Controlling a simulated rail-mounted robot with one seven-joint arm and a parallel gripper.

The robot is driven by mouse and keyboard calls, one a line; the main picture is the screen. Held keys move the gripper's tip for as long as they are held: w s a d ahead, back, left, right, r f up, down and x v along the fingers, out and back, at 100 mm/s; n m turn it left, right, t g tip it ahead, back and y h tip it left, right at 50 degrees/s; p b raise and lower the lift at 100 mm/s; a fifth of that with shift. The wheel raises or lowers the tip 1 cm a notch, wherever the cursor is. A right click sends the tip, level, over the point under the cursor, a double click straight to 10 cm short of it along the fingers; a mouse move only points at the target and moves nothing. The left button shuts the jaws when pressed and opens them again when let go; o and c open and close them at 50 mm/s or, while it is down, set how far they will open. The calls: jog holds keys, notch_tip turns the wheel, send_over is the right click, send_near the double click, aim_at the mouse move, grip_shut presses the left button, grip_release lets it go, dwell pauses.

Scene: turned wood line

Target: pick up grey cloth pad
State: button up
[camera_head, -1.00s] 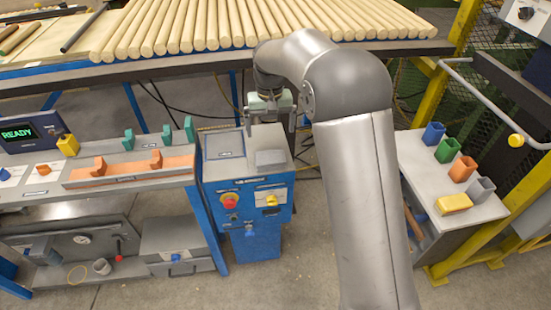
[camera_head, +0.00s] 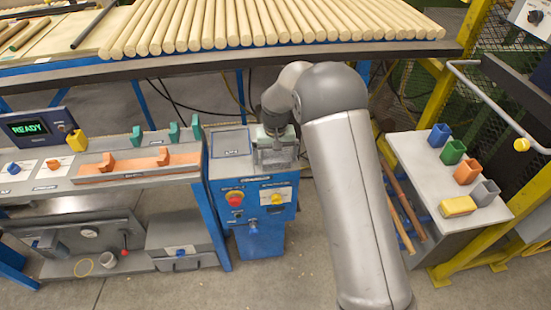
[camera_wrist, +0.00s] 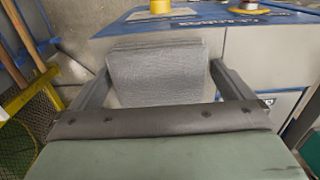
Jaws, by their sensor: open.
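The grey cloth pad (camera_wrist: 158,68) shows in the wrist view as a ribbed grey block, on top of the blue and grey cabinet (camera_head: 247,190). My gripper (camera_wrist: 162,80) is open, with one finger at each side of the pad and small gaps visible beside it. In the head view my gripper (camera_head: 277,158) is low over the right half of the cabinet top and largely hides the pad. The pad's lower part is hidden behind the gripper body in the wrist view.
Left of the cabinet stands a bench with an orange tray (camera_head: 135,168) and green holders. A row of wooden rods (camera_head: 270,25) lies on the table behind. At the right, a grey shelf holds coloured cups and a yellow block (camera_head: 457,206). A yellow post stands beyond it.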

aim_at(275, 156)
jog(key=c, duration=0.8)
jog(key=shift+r, duration=0.1)
jog(key=shift+r, duration=0.5)
notch_tip(275, 156, up, 2)
jog(key=shift+r, duration=0.2)
jog(key=s+d+r, duration=0.1)
jog(key=s+r, duration=0.2)
jog(key=s, duration=0.1)
jog(key=s+d+r+b, duration=0.1)
jog(key=s+r, duration=0.2)
jog(key=s, duration=0.2)
jog(key=s+d+r+b, duration=0.1)
jog(key=s+d+r, duration=0.1)
jog(key=s+r, duration=0.1)
jog(key=shift+s+r, duration=0.25)
jog(key=shift+s, duration=0.5)
jog(key=shift+o, duration=0.4)
